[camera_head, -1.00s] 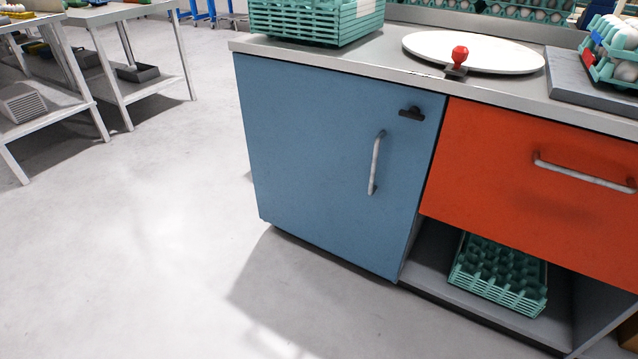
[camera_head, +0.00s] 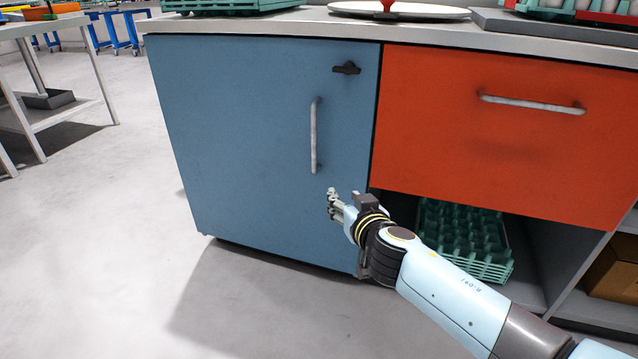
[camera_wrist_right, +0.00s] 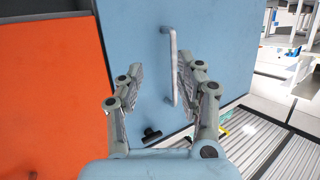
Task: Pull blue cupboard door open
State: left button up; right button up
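The blue cupboard door (camera_head: 250,130) is shut, left of the red drawer. Its upright metal handle (camera_head: 314,136) is near the door's right side, with a dark latch (camera_head: 346,68) above it. My right gripper (camera_head: 333,203) is in front of the door, below and slightly right of the handle. In the right wrist view the gripper (camera_wrist_right: 155,85) is open, its fingers apart. The handle (camera_wrist_right: 172,65) shows there between the fingers, near one fingertip; nothing is gripped. The latch also shows in that view (camera_wrist_right: 152,135). My left gripper is not in view.
The red drawer (camera_head: 500,150) with a horizontal handle is right of the door. A green egg tray (camera_head: 465,240) sits on the open shelf below, behind my right arm. The grey counter (camera_head: 300,22) runs above. Floor (camera_head: 100,260) in front and left is clear.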

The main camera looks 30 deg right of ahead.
aim_at(314, 143)
jog(key=w+r+t+b, duration=0.1)
jog(key=w+b, duration=0.1)
jog(key=w, duration=0.3)
jog(key=w+d+r+t+b, duration=0.1)
jog(key=w+r+b, duration=0.1)
jog(key=w, duration=0.4)
jog(key=w+d+r+t+b, duration=0.1)
jog(key=w+r+b, duration=0.1)
jog(key=w, duration=0.3)
jog(key=shift+w+d+n+h, duration=0.2)
jog(key=shift+w+n+h, duration=0.1)
jog(key=shift+w, duration=0.1)
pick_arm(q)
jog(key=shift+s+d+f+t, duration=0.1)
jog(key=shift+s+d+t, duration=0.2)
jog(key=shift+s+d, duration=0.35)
pick_arm(e)
jog(key=shift+w+d, duration=0.15)
jog(key=shift+w, duration=0.25)
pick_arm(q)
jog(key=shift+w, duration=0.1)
pick_arm(e)
grip_shut()
